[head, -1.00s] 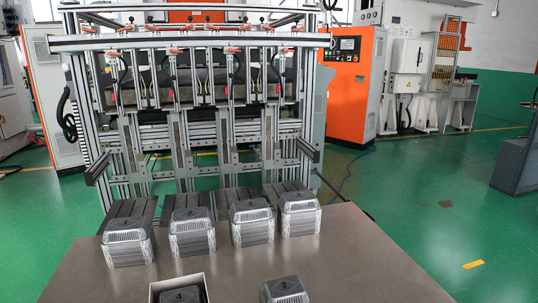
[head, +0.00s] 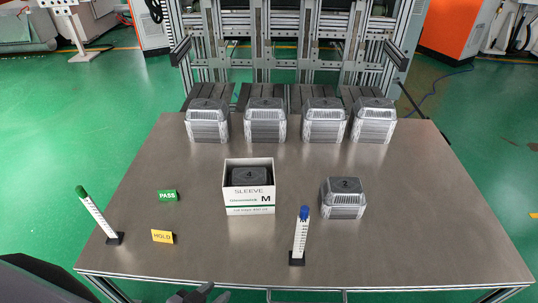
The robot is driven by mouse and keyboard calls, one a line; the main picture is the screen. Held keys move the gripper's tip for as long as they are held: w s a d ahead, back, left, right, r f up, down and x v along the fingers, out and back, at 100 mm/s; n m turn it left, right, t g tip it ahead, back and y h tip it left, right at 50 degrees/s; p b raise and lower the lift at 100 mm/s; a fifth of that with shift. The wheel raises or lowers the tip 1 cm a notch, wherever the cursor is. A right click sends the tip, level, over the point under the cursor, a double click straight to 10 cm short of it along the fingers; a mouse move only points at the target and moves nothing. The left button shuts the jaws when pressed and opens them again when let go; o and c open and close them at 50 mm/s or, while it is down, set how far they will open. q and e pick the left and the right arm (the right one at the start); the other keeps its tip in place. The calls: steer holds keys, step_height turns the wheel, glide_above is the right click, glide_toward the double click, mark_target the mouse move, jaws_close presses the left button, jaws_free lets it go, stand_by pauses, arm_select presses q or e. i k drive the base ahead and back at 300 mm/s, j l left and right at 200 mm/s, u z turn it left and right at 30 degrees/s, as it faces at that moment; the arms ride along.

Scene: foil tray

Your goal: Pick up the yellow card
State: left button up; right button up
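The yellow card (head: 162,237), marked HOLD, stands on the metal table (head: 300,262) at the front left. A green card (head: 167,196), marked PASS, stands behind it. My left gripper (head: 207,294) shows only in part at the bottom edge, in front of the table and to the right of the yellow card, apart from it. Most of it is cut off, so I cannot tell whether it is open or shut. My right gripper is not in view.
A green-topped scale post (head: 97,215) stands left of the yellow card and a blue-topped one (head: 300,237) to its right. A white sleeve box (head: 249,201) holds a dark tray stack. A foil tray stack (head: 343,199) stands beside it. Several stacks (head: 207,120) line the back.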

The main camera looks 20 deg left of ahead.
mark_target(159, 235)
steer(key=u, duration=1.55)
steer(key=k+z, duration=0.15)
steer(key=z, duration=1.4)
steer(key=u, duration=1.55)
